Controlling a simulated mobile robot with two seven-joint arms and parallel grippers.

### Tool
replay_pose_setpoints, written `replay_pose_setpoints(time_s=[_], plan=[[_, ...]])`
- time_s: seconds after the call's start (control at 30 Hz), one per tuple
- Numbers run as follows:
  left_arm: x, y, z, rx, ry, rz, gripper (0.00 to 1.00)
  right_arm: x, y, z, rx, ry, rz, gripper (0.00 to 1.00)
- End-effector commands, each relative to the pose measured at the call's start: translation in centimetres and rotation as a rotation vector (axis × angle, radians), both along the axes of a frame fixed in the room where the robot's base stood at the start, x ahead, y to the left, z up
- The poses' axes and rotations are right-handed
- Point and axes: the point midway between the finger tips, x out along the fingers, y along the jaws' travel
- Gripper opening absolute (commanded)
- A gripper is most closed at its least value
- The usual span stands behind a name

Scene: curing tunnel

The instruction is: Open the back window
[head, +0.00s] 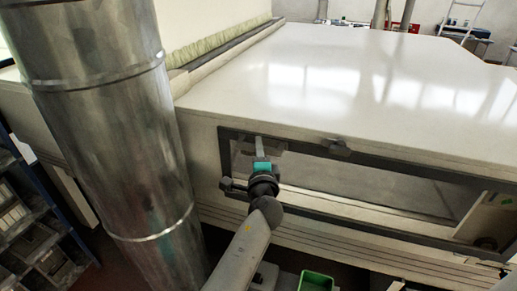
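The back window (360,183) is a long, low pane in a dark frame on the near side of the cream tunnel housing. A small dark fitting (338,147) sits on the frame's top edge. My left gripper (260,147), with a teal band behind it, is in front of the upper left part of the window, close to the frame. I cannot tell whether it touches the frame. Its fingers are small and seen from behind, so their opening does not show. My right gripper is not in view.
A thick metal duct (115,120) stands close on the left. A shelf rack with bins (35,225) is at the far left. A green bin (316,281) is on the floor below the window. The housing's top (330,75) is clear.

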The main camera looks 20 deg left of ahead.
Motion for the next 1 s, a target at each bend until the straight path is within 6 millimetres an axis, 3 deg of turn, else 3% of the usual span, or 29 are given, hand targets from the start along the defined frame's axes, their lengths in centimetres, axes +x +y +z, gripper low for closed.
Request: replay_pose_setpoints(time_s=[0.27,1.0], plan=[[0.01,0.04,0.01,0.000,0.000,0.000,0.00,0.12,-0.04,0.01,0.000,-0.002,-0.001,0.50],[0.02,0.06,0.03,0.001,-0.001,0.001,0.00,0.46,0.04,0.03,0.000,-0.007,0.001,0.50]])
